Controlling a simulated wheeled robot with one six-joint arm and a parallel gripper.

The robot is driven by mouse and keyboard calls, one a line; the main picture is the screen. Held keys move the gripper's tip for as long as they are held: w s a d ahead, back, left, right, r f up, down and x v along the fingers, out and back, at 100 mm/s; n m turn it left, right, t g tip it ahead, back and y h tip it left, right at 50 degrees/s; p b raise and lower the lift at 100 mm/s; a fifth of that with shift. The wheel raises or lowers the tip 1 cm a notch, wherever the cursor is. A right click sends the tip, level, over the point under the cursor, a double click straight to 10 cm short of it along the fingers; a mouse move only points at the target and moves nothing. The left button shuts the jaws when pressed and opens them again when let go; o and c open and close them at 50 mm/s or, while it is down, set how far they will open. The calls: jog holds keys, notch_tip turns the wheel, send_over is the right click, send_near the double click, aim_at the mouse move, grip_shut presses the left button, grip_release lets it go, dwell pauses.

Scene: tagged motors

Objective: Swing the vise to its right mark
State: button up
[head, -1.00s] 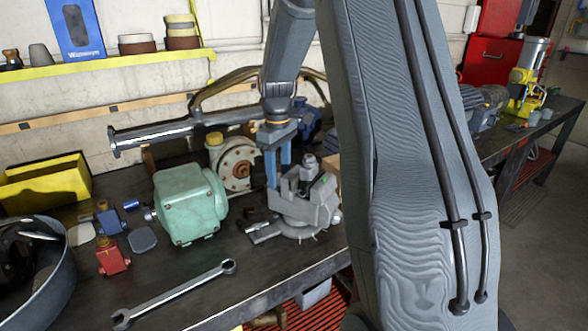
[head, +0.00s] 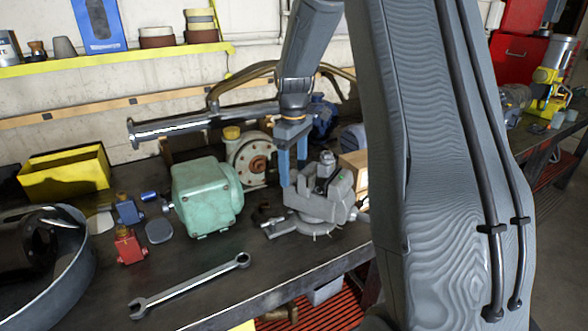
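The grey vise (head: 318,203) stands on its round base on the dark bench, right of the green motor housing. Its jaw end points to the left front, and a small green spot shows on its top. My gripper (head: 293,170) points down with two blue fingers at the vise's upper left end. The fingers are apart with a gap between them. Whether they touch the vise, or stand just behind or beside it, I cannot tell. No right mark can be made out around the base.
The green motor housing (head: 207,197) and a round flanged pump (head: 254,163) stand left of my gripper. A wrench (head: 190,286) lies in front. A cardboard box (head: 355,172) is behind the vise. My arm hides the bench to the right.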

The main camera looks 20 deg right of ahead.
jog(key=shift+d, duration=0.1)
jog(key=shift+r, duration=0.35)
notch_tip(320, 180, up, 7)
jog(key=b, duration=0.2)
jog(key=shift+r, duration=0.1)
dwell(0.3)
